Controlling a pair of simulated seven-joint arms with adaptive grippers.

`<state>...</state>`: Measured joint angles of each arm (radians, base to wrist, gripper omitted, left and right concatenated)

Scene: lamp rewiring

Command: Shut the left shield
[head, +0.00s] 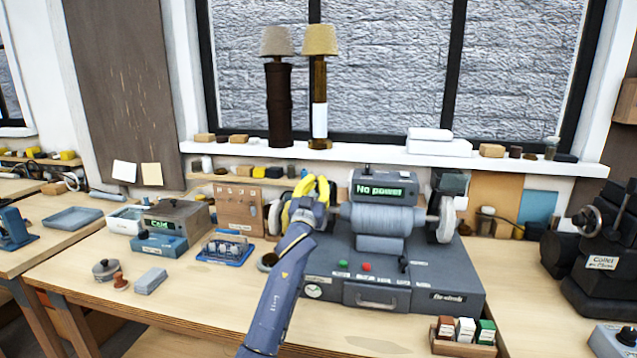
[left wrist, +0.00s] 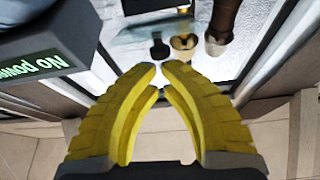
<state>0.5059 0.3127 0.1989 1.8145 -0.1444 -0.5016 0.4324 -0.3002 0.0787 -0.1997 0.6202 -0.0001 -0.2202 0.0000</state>
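The grey bench machine (head: 420,285) stands mid-bench with a ribbed drum (head: 385,218) and a "No power" display (head: 381,190). A dark shield (head: 449,184) stands above the pale wheel (head: 442,222) at its right end. My left gripper (head: 318,188) is in front of the machine's left end, left of the display. It covers most of the left wheel and the left shield, so I cannot tell the shield's position. In the left wrist view, the yellow fingertips (left wrist: 160,70) come together with nothing between them. My right gripper is out of view.
Two lamps (head: 278,105) (head: 319,100) stand on the windowsill behind. A pegboard (head: 238,208), a blue rack (head: 226,250) and a "Cold" box (head: 172,222) are left of the machine. A block tray (head: 463,348) is at its front right.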

